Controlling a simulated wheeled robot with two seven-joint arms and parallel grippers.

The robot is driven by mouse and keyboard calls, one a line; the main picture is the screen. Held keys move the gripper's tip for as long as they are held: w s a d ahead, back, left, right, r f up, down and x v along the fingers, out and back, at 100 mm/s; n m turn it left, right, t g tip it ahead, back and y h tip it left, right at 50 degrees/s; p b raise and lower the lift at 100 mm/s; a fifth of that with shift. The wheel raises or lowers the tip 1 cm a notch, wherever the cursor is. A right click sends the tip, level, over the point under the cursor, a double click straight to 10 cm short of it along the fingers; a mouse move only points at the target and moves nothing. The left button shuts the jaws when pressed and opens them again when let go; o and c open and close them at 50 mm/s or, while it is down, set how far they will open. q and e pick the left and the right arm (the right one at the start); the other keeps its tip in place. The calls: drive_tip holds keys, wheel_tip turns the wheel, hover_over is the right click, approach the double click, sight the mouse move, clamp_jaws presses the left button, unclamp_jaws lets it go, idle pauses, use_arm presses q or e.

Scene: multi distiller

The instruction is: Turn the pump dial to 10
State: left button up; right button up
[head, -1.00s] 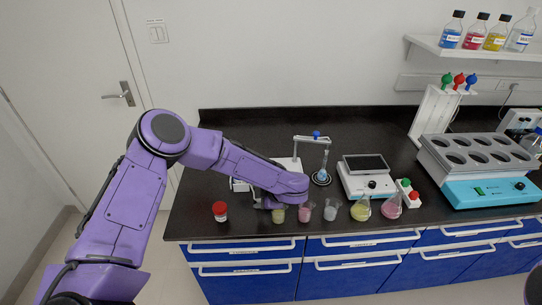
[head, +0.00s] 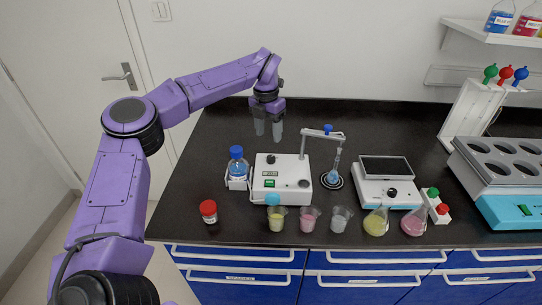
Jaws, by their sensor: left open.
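The pump (head: 284,170) is a white box on the black bench, with a thin arm rising at its right. A small black dial (head: 271,159) sits near its back left, and a green switch (head: 270,183) is in front of it. The dial's markings are too small to read. My left gripper (head: 268,132) is open and empty, with its fingers pointing down. In the picture it is just above and behind the pump, apart from the dial. My right gripper is not in view.
A blue-capped bottle (head: 237,168) stands at the pump's left. Several beakers and flasks line the front, with a red-capped jar (head: 208,211) at left. A balance (head: 387,186) and a blue heater block (head: 510,185) stand right. The back left bench is clear.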

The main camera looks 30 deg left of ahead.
sight(271, 157)
use_arm(q)
drive_tip(key=f+p, duration=0.1)
drive_tip(key=f, duration=0.3)
drive_tip(key=f+p, duration=0.1)
drive_tip(key=f, duration=0.4)
drive_tip(key=shift+w+d, duration=0.15)
drive_tip(key=shift+d, duration=0.05)
drive_tip(key=shift+f, duration=0.2)
drive_tip(key=shift+w, duration=0.1)
clamp_jaws()
